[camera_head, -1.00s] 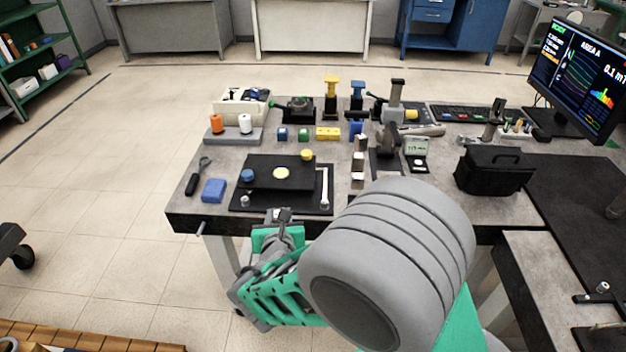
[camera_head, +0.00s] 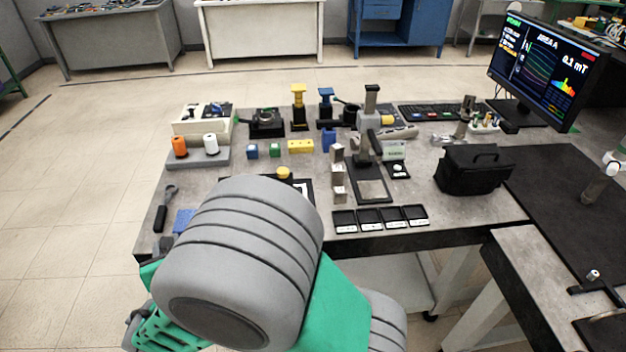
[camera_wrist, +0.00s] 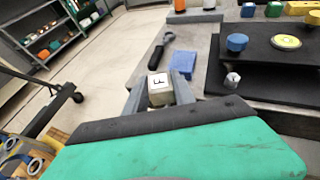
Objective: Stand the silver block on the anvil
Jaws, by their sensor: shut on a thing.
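In the wrist view, my gripper (camera_wrist: 159,92) is shut on a small pale silver block (camera_wrist: 157,84) with a white face bearing a dark letter like F. The block is held beyond the table's left front edge. In the head view my arm hides the gripper and this block. Several similar silver blocks (camera_head: 339,172) stand in a row on the table. An upright press-like stand (camera_head: 369,125) with a dark base and a pale square plate (camera_head: 372,190) is right of them; I cannot tell for certain whether this plate is the anvil.
Black labelled trays (camera_head: 380,218) line the front edge. A black bag (camera_head: 473,168) stands to the right. A black platform with a yellow disc (camera_wrist: 286,42) and a blue knob (camera_wrist: 237,42) lies right of my gripper. A blue block (camera_wrist: 184,61) and dark-handled tool (camera_wrist: 156,58) are beyond it.

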